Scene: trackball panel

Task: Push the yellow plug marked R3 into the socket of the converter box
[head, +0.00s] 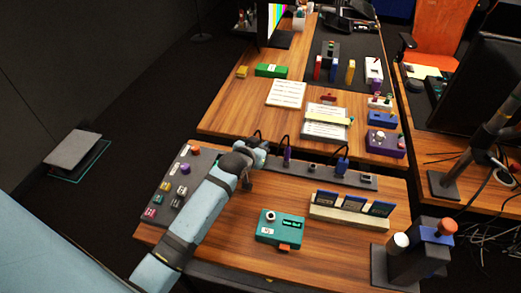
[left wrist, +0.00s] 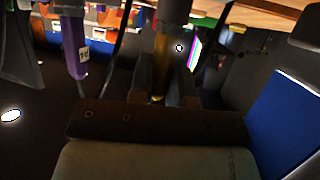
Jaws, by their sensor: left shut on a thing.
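My left gripper (head: 254,163) is at the left end of a dark grey plug rack (head: 315,168) on the near desk. In the left wrist view it is shut on a yellow plug (left wrist: 161,62), held between the dark fingers. The plug is hidden behind the gripper in the head view, and no R3 mark is readable. I cannot tell whether it still touches the rack. A teal box (head: 280,229), probably the converter box, sits lower right of the gripper, with a round light-rimmed socket (head: 270,216) and an orange tab. My right gripper is not in view.
A purple plug (head: 287,157) and a blue plug (head: 342,164) stand in the rack; the purple one (left wrist: 75,46) is close to the gripper. A sloped button panel (head: 174,190) lies left. A card holder (head: 349,214) stands right of the teal box.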

